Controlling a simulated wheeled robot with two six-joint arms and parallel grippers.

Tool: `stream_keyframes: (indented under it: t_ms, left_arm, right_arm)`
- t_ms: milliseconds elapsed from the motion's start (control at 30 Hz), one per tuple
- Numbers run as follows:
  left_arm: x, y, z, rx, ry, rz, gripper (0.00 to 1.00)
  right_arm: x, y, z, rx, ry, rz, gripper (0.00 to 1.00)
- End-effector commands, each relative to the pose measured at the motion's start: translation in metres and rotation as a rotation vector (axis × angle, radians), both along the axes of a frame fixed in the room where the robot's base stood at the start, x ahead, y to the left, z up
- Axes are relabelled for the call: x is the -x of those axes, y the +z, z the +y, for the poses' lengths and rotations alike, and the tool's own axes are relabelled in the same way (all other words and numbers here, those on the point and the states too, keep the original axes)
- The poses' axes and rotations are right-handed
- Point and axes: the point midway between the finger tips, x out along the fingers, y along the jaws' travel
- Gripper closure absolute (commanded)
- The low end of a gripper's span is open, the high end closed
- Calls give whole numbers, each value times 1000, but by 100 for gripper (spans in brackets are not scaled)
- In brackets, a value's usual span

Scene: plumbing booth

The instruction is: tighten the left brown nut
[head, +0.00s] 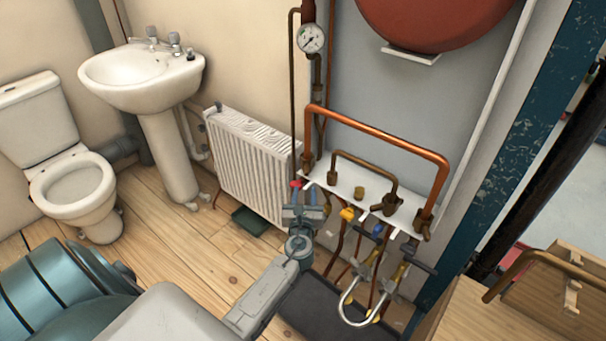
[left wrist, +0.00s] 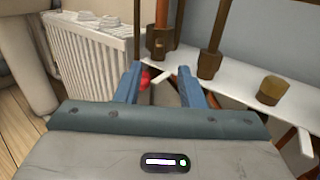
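A brown nut (head: 332,178) sits on the white shelf at the left foot of the small brown pipe (head: 365,162). It also shows in the left wrist view (left wrist: 208,64), right of my fingers and beyond them. Another brown fitting (left wrist: 160,44) at the left foot of the copper pipe (head: 380,140) stands farther left. I cannot tell which of the two is the task's nut. My left gripper (head: 303,207) is below the shelf's left end. Its blue fingers (left wrist: 161,84) are apart, with no nut between them. A red valve handle (left wrist: 145,78) shows by the left finger. My right gripper is not in view.
The white shelf (head: 345,186) also bears a brass cap (head: 359,193) and another brown nut (head: 391,204). A white radiator (head: 245,160) stands close on the left. A red tank (head: 435,20) is above.

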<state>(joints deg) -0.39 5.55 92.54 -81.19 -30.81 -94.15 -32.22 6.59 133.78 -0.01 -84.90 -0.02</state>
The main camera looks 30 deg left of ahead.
Motion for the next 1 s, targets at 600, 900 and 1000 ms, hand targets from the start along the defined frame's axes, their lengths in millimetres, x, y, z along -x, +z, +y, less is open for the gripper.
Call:
stream_keyframes:
  t_ms: [600, 900, 1000]
  left_arm:
    - [-77, -1, 45, 5, 0, 1, 65]
    - [-78, -1, 46, 5, 0, 1, 68]
    - [-77, -1, 46, 5, 0, 1, 88]
  right_arm:
    - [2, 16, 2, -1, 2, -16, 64]
    - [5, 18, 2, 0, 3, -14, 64]
    - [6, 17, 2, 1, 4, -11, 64]
